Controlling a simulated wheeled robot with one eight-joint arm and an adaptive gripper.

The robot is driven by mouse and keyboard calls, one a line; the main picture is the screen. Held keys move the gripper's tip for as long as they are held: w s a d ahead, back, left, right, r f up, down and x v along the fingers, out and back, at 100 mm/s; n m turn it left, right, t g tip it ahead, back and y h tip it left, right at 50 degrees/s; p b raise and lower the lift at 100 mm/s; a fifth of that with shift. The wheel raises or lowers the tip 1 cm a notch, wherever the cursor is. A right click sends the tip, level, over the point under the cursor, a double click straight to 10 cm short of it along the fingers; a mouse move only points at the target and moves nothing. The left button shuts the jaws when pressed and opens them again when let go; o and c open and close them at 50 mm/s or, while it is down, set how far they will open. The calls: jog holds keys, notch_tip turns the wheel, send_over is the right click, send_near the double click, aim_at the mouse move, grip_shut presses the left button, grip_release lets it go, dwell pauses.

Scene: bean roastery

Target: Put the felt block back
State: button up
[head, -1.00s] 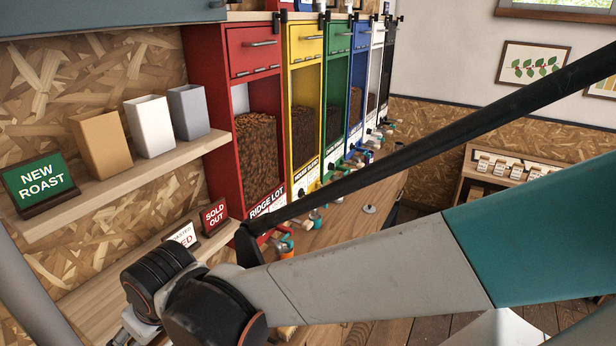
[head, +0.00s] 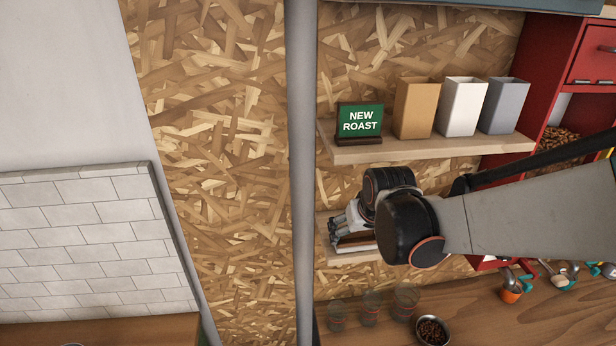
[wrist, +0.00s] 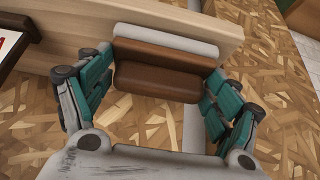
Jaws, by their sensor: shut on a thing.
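My gripper (wrist: 160,72) is shut on the felt block, a brown block (wrist: 158,80) with a pale grey-white layer along its far side. The fingers clasp its two ends in the wrist view. In the head view, my gripper (head: 343,234) is at the left end of the lower shelf (head: 340,258), and only a small brown part of the block shows. The pale wooden shelf edge (wrist: 120,18) lies just behind the block in the wrist view. I cannot tell whether the block touches the shelf.
A dark-framed sign (wrist: 15,45) is left of my gripper in the wrist view. Above my wrist, an upper shelf (head: 440,150) holds a green NEW ROAST sign (head: 360,121) and several bags. Glasses (head: 371,307) and a bean bowl (head: 432,331) stand on the counter below.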

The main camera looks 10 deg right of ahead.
jog(key=w+p, duration=0.1)
jog(key=w, duration=0.3)
jog(key=shift+s, duration=0.1)
jog(key=shift+s, duration=0.15)
jog(key=shift+f, duration=0.1)
jog(key=o, duration=0.6)
jog(key=shift+f, duration=0.15)
jog(key=o, duration=0.4)
jog(key=shift+c, duration=0.2)
